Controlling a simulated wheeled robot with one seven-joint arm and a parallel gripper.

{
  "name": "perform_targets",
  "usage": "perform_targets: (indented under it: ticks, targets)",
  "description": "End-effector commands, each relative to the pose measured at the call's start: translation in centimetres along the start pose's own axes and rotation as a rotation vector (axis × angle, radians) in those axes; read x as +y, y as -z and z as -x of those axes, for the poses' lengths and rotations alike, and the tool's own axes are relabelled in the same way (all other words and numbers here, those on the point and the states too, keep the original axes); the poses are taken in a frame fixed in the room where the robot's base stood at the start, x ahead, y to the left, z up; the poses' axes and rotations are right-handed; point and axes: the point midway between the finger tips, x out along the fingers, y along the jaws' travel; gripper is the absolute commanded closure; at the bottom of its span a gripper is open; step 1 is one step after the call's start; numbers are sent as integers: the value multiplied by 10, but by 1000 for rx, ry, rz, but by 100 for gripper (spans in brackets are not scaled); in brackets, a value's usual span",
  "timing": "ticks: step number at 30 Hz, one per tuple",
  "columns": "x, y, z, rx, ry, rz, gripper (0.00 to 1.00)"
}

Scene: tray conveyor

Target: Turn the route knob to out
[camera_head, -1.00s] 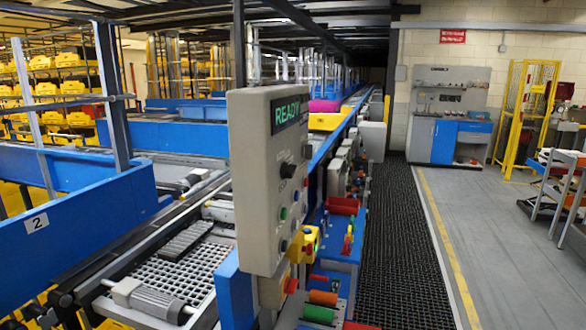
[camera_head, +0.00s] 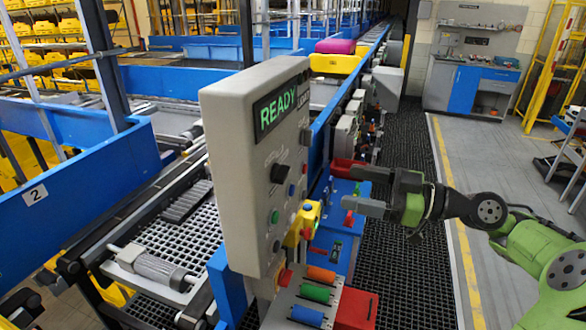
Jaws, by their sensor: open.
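A grey control panel (camera_head: 236,150) with a green READY display (camera_head: 282,109) stands in the middle of the head view, its face angled to the right. A black knob (camera_head: 280,173) sits on the face below the display, another black knob (camera_head: 305,137) is higher and to the right, and a dark round control (camera_head: 277,246) is near the bottom. The labels are too small to read, so I cannot tell which is the route knob or where it points. My gripper (camera_head: 350,188) is open and empty, its fingers pointing left toward the panel's face, apart from it.
Green (camera_head: 275,216) and red buttons sit among the controls. A conveyor (camera_head: 175,235) runs on the left. The black mat walkway (camera_head: 410,280) is clear.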

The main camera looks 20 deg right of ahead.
Motion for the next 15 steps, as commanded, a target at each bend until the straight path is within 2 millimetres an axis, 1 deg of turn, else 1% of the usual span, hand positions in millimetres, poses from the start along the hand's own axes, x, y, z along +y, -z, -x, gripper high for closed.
perform_targets:
  ticks: [1,9,12,15]
  targets:
    - [-2,-1,-14,0,7,-2,23]
    - [-2,-1,-83,-2,7,-4,23]
    - [-2,-1,-106,-2,6,-5,23]
    - [-1,-1,-121,-3,4,-6,23]
